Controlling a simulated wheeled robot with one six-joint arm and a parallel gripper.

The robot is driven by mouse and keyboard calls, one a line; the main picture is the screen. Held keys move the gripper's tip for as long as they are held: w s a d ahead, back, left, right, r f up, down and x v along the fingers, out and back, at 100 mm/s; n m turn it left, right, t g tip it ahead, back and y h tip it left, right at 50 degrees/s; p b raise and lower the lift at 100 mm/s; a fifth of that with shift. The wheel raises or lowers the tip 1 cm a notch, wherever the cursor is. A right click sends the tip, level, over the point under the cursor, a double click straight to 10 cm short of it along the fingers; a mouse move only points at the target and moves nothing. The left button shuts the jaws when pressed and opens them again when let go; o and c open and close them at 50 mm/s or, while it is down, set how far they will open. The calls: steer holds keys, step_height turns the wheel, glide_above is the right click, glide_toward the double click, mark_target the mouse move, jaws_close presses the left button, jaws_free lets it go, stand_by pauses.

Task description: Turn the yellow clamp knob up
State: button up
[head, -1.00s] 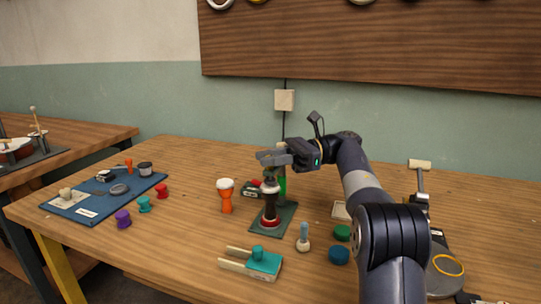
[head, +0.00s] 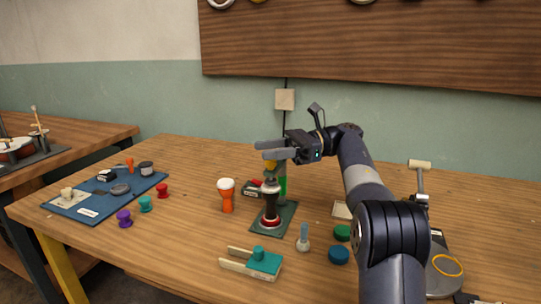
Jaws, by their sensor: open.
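The yellow clamp knob (head: 269,165) shows in the head view at the top of a small clamp stand (head: 282,213) with a dark green base plate. A dark goblet drum (head: 270,204) with a red lower rim stands upright on that plate, below the knob. My gripper (head: 261,149) points left just above the knob, with its two grey fingers apart and nothing seen between them. The lower finger overlaps the top of the knob in the picture; I cannot tell whether they touch. The knob's far side and part of the stand's upper arm are hidden.
An orange goblet drum (head: 227,196) stands left of the clamp stand. A teal block with wooden prongs (head: 255,262) lies in front. Green (head: 342,232) and blue (head: 338,255) discs lie to the right. A blue mat (head: 80,205) with small parts is far left.

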step_height(320, 180, up, 8)
steer(key=p, duration=0.2)
steer(key=shift+f+p, duration=0.1)
steer(key=shift+p, duration=0.25)
